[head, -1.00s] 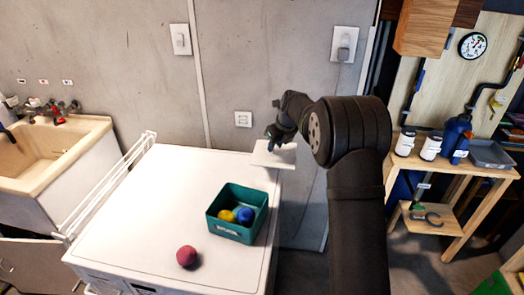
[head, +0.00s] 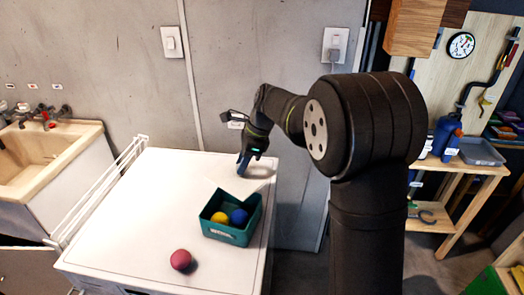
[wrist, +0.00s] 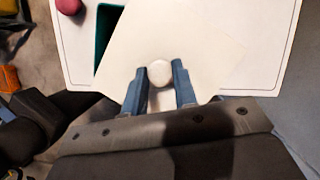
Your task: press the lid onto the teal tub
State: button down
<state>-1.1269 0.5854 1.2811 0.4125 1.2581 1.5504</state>
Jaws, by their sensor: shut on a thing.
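The teal tub (head: 245,237) stands open on the white worktop, with a yellow ball (head: 219,217) and a blue ball (head: 239,216) inside. My gripper (head: 243,167) is beyond the tub in the head view, fingers pointing down. It is shut on the round knob (wrist: 160,72) of the white lid (wrist: 190,35). The lid (head: 238,187) is hard to tell from the white top; a corner overlaps the tub's far rim in the picture. It looks turned relative to the tub. In the wrist view the lid hides most of the tub (wrist: 104,35).
A dark red ball (head: 181,260) lies on the white worktop (head: 130,215), in front and left of the tub. A white rack (head: 105,185) runs along the worktop's left edge, beside a sink (head: 45,160). A wooden shelf (head: 455,185) stands at right.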

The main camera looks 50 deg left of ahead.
aim_at(233, 187)
jog(key=s+n, duration=0.1)
jog(key=s+d+n, duration=0.1)
jog(key=s, duration=0.1)
jog(key=s+d+r+n+h, duration=0.1)
jog(key=s, duration=0.1)
jog(key=shift+s+d, duration=0.15)
jog(key=shift+d, duration=0.1)
jog(key=shift+s+d+n+g+h, duration=0.2)
jog(key=shift+s+n+g+h, duration=0.1)
jog(key=shift+n, duration=0.2)
jog(key=shift+f, duration=3.1)
jog(key=shift+f, duration=0.6)
jog(key=c, duration=0.6)
grip_release()
jog(key=shift+r, duration=3.5)
